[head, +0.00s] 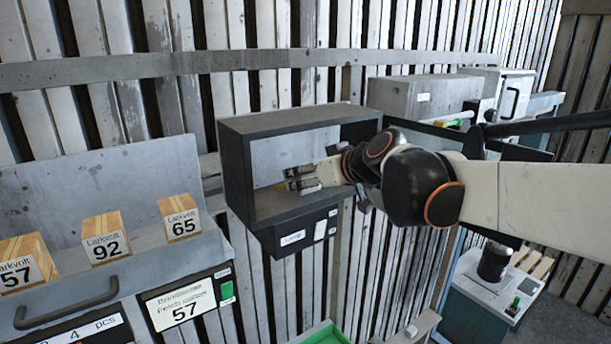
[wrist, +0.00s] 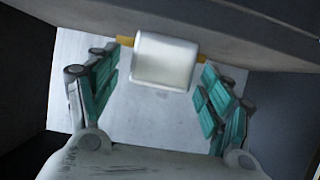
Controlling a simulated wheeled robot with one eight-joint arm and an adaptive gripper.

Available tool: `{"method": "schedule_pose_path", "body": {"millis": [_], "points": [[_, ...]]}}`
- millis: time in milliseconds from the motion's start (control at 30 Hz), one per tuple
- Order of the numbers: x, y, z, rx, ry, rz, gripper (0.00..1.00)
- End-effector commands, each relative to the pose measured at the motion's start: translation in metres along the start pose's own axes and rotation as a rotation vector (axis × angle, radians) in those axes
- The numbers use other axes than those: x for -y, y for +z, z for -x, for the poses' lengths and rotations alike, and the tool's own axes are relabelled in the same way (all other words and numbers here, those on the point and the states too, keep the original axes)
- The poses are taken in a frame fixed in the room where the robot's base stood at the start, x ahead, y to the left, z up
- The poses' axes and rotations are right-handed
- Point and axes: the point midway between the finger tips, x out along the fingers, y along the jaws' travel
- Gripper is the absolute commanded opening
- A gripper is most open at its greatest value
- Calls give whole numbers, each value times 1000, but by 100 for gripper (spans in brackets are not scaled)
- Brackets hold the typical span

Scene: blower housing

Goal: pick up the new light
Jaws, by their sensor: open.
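In the wrist view, a short white cylinder with yellow-orange ends, seemingly the light (wrist: 166,62), sits close to a dark grey box edge. My gripper (wrist: 160,90) is open, with its green-padded fingers on either side of the light. A gap shows between the light and each finger pad. In the head view, my gripper (head: 298,179) reaches from the right into an open-fronted dark grey box (head: 238,170) with a label reading "Lamp" below it. The light cannot be made out clearly in the head view.
The box's side walls and top stand close around my gripper. A green tray (head: 325,335) is below.

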Motion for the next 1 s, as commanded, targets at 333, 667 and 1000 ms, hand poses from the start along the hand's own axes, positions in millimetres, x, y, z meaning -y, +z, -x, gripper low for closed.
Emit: {"method": "schedule_pose_path", "body": {"millis": [333,667,1000], "points": [[0,1,-20,0,1,1,74],[0,1,-19,0,1,1,30],[-1,0,-19,0,1,0,20]]}}
